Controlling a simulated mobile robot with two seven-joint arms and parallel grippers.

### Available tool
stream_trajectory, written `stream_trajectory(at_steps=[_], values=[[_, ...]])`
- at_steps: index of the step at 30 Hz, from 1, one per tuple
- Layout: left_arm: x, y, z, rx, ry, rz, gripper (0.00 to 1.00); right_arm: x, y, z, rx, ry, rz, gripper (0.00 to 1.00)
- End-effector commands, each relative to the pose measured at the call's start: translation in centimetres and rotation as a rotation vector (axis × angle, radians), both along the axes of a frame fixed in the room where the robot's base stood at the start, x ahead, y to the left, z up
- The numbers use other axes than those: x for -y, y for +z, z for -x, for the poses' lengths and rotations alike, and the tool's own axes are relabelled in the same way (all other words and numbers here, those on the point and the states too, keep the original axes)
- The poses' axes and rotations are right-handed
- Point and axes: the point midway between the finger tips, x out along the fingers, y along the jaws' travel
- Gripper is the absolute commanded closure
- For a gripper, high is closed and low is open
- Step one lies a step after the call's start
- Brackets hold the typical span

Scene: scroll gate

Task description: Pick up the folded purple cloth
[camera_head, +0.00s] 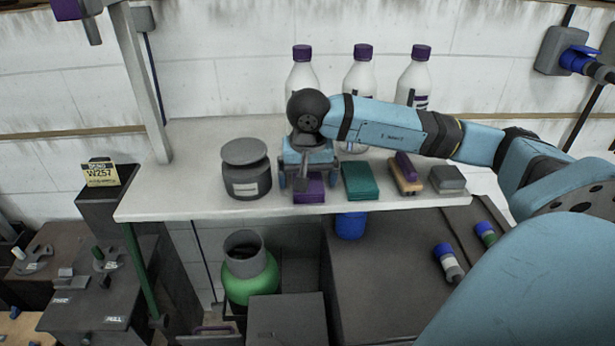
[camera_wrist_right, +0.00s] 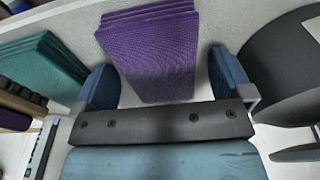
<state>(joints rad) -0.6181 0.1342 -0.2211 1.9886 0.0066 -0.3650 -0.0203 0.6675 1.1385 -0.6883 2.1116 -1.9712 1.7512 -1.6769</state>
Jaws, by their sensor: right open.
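The folded purple cloth (camera_head: 312,190) lies on the white shelf near its front edge, partly hidden by my right gripper in the head view. In the right wrist view the purple cloth (camera_wrist_right: 155,55) shows as a stack of folded layers. My right gripper (camera_head: 297,183) points down over it, open. In the right wrist view the two blue fingers of the gripper (camera_wrist_right: 165,80) stand one on each side of the cloth's near part, with a gap to each side. The cloth is not gripped. My left gripper is not in view.
A folded green cloth (camera_head: 360,182) lies just right of the purple one. A dark lidded jar (camera_head: 246,175) stands close on the left. White bottles (camera_head: 302,72) stand behind my arm. The shelf's left end is clear.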

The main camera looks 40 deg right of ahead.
Motion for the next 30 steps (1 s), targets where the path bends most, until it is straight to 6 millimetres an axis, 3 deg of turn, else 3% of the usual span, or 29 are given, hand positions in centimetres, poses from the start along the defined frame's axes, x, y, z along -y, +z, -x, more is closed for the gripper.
stream_trajectory(at_steps=[3,10,23,30], values=[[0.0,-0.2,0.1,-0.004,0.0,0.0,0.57,0.0,0.0,0.0,0.0,0.0,0.0,0.04],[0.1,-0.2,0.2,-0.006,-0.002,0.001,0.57,0.0,0.0,0.0,0.0,0.0,0.0,0.55],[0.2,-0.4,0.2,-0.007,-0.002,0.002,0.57,0.0,0.7,0.0,0.0,0.0,0.0,0.56],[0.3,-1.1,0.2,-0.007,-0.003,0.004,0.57,0.0,4.4,-0.1,0.007,0.0,-0.001,0.56]])
